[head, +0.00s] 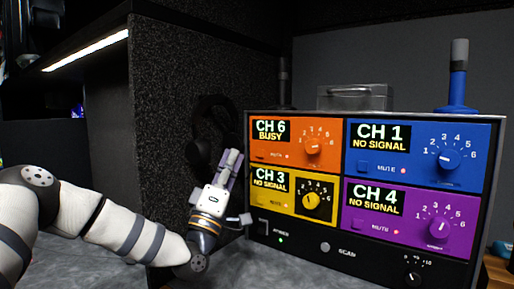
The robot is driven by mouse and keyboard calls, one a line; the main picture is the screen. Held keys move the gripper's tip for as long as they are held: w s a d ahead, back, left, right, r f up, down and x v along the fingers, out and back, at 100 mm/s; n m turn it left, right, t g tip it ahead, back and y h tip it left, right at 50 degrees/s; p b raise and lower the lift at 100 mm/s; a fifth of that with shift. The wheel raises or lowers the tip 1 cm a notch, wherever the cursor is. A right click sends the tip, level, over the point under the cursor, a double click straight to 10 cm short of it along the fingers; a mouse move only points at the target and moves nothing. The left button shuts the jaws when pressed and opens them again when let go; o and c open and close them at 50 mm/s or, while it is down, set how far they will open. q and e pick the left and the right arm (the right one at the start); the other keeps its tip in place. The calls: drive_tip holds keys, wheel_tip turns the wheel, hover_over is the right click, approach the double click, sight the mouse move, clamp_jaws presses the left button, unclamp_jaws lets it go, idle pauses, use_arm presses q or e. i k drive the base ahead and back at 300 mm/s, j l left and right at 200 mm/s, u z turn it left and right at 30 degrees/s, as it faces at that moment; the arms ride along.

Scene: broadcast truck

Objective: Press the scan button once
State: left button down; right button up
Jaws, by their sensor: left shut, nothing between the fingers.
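The scan button (325,247) is a small round grey button on the lower front strip of the radio unit (300,236), just left of the word SCAN. My left gripper (231,160) is shut and empty. It points upward in front of the dark speckled panel, left of the unit, and is apart from the scan button. The unit's displays read CH 6 BUSY on orange, CH 1 NO SIGNAL on blue, CH 3 NO SIGNAL on yellow and CH 4 NO SIGNAL on purple. My right gripper is not in view.
A power switch (263,227) with a green light sits left of the button, and a small black knob (413,279) sits to its right. A blue antenna (457,80) and a clear box (355,97) are on top. A headset (212,125) hangs on the speckled panel (170,90).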

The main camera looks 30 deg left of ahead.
sight(326, 246)
drive_tip(key=k+l, duration=0.1)
drive_tip(key=k, duration=0.4)
drive_tip(key=k+l, duration=0.1)
drive_tip(key=k, duration=0.4)
